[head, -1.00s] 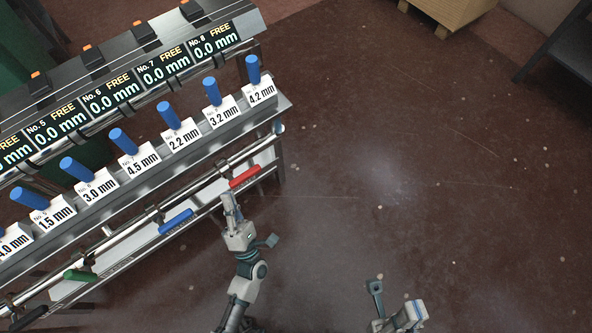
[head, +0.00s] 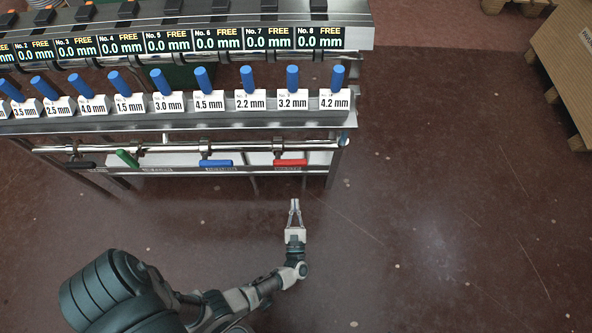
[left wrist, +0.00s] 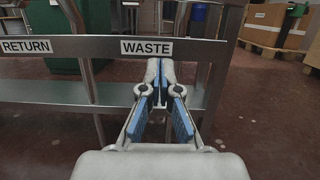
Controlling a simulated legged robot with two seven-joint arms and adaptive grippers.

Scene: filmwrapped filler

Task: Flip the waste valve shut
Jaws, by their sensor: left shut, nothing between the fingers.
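The red lever handle (head: 291,163) lies sideways, roughly parallel to the pipe, at the right end of the lower valve row. The WASTE label (left wrist: 147,48) shows on the rail in the left wrist view, which does not show the handle. Judging by label order, this red handle is the waste valve. My left gripper (head: 294,203) is shut and empty, in front of the rail and apart from the red handle. In the left wrist view its fingers (left wrist: 160,72) meet just below the WASTE label. My right gripper is not in view.
A blue handle (head: 216,163), a green one (head: 127,158) and a black one (head: 80,165) sit along the same pipe (head: 180,148). Blue upright levers stand on the shelf above. A RETURN label (left wrist: 26,46) is left of WASTE.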

